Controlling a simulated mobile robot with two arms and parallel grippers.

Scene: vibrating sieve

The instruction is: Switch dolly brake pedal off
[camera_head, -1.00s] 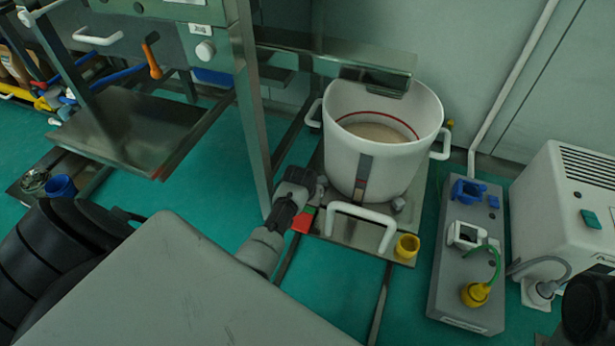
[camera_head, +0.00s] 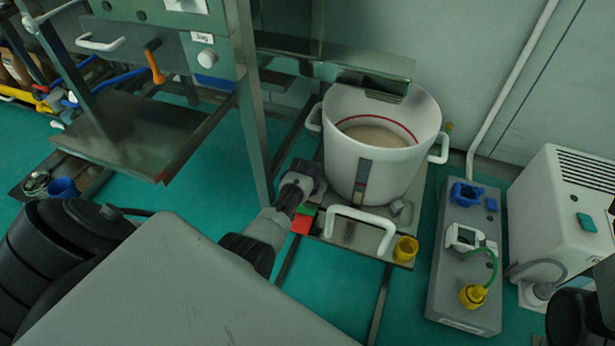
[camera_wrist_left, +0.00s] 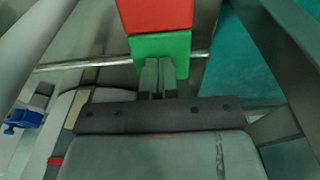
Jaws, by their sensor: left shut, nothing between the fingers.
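The dolly (camera_head: 345,236) has a brake pedal with a red part (camera_head: 301,224) and a green part (camera_head: 309,209) at its front left corner. In the left wrist view the red part (camera_wrist_left: 155,14) is at the top and the green part (camera_wrist_left: 180,48) lies just below it. My left gripper (camera_head: 310,178) is at the pedal. Its closed, empty fingers (camera_wrist_left: 157,68) overlap the green part in the wrist view; I cannot tell whether they touch it. My right gripper is not in view.
A white pot (camera_head: 375,150) of pale material stands on the dolly behind a white handle (camera_head: 360,217). A yellow cup (camera_head: 406,248) is at the dolly's front right. A metal frame post (camera_head: 254,125) stands close to my left arm. A grey socket box (camera_head: 455,275) lies to the right.

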